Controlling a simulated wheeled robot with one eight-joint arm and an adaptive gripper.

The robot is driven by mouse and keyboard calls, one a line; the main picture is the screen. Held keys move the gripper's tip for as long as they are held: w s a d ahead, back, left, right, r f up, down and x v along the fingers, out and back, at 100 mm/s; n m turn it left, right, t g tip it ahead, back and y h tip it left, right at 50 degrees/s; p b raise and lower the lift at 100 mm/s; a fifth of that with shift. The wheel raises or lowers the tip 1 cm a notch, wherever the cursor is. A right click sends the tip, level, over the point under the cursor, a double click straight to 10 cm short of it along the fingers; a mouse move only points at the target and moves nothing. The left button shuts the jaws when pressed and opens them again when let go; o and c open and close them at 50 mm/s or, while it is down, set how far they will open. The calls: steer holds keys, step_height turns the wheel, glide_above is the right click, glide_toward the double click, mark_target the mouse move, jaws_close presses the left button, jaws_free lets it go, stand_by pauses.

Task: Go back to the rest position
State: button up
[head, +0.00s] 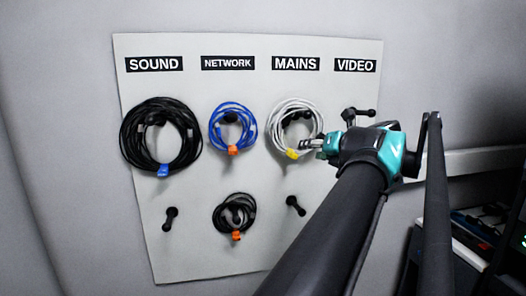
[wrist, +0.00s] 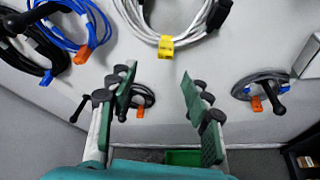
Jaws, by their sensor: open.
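My gripper (head: 312,148) is in front of the board beside the white coil (head: 293,105) under MAINS, which hangs on its peg with a yellow tag. In the wrist view my gripper (wrist: 158,72) is open, with nothing between its fingers. The white coil's lower edge (wrist: 150,38) shows beyond the fingertips, apparently apart from them. In the head view my arm hides the lower right of the board.
The pale board (head: 190,262) also holds a black coil (head: 130,150), a blue coil (head: 217,125) and a small dark coil (head: 220,212). A grey coil (wrist: 245,82) hangs at right in the wrist view. Lower pegs (head: 170,217) and (head: 295,206) are bare. Equipment (head: 470,235) stands right.

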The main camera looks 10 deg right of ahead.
steer(key=a+f+n+g, duration=0.3)
steer(key=a+f+n, duration=0.1)
steer(key=f+n, duration=0.7)
steer(key=a+f+n+g, duration=0.35)
steer(key=f+n, duration=0.55)
steer(key=f, duration=0.4)
steer(key=s+a+f+n+g+h, duration=0.1)
steer(key=s+f+n, duration=0.3)
steer(key=f+n, duration=0.4)
steer(key=s+f+n+g+h, duration=0.2)
steer(key=s+f+n, duration=0.2)
steer(key=f+n, duration=0.4)
steer(key=n, duration=0.3)
steer(key=shift+s+a+n, duration=0.2)
steer(key=shift+a+n, duration=0.1)
steer(key=shift+a, duration=0.05)
